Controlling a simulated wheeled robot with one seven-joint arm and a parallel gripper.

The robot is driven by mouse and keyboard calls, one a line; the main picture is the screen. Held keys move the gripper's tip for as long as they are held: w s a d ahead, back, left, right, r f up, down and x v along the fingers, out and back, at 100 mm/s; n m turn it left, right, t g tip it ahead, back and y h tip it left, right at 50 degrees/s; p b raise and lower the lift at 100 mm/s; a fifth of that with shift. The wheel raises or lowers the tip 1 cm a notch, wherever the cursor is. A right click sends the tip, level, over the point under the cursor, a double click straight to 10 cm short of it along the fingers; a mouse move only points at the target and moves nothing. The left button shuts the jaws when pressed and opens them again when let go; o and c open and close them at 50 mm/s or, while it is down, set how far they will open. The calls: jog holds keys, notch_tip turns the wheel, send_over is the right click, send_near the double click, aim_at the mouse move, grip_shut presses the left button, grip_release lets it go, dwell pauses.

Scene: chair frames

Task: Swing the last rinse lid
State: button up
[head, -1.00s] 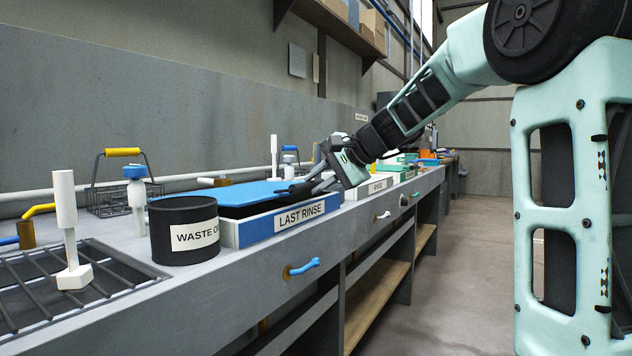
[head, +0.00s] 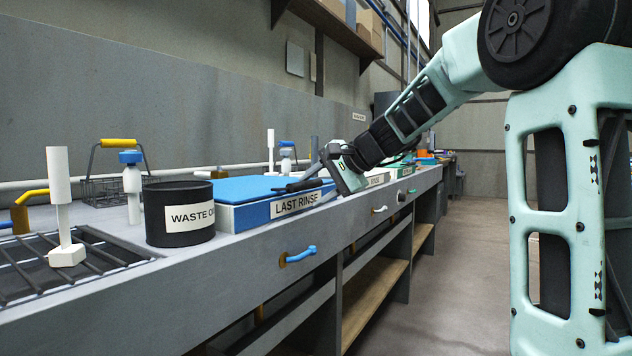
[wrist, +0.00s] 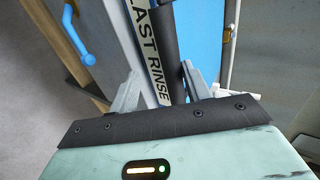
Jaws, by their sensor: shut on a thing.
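The last rinse tank (head: 297,202) is a pale box with a blue front and a LAST RINSE label. Its flat blue lid (head: 240,188) lies level over the tank, its edge close to the front rim; the lid also shows in the wrist view (wrist: 200,40). A dark bar handle (head: 298,185) runs along the lid's front side. My gripper (head: 325,180) is at the handle's far end. In the wrist view the fingers stand on both sides of the dark handle (wrist: 178,50), shut on it. The exact finger contact is partly hidden.
A black waste can (head: 180,225) stands close beside the tank's near side. A drain grate (head: 60,270) and a white upright tool (head: 62,205) are at the left. A blue tap handle (head: 300,255) sticks out from the bench front. The floor at the right is clear.

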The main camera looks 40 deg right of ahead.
jog(key=shift+f, duration=0.1)
jog(key=shift+s+d+r, duration=0.1)
jog(key=shift+s+r, duration=0.1)
jog(key=shift+s, duration=0.05)
jog(key=p+v, duration=0.5)
jog(key=v, duration=1.1)
jog(key=shift+s+r, duration=0.3)
jog(key=shift+d, duration=0.1)
jog(key=a+f+n+g+y, duration=0.1)
jog(key=a+f+n+g, duration=0.25)
jog(key=a+f, duration=0.6)
jog(key=a+f+n+g, duration=0.3)
jog(key=a+f+n, duration=0.25)
jog(key=a, duration=0.65)
jog(key=s+a+f+n+g+h, duration=0.4)
jog(key=s+a+f+n, duration=1.05)
jog(key=s, duration=0.45)
notch_tip(320, 180, up, 31)
jog(key=w+m+p, duration=0.1)
jog(key=m+p, duration=0.1)
jog(key=p, duration=3)
jog(key=shift+a, duration=0.2)
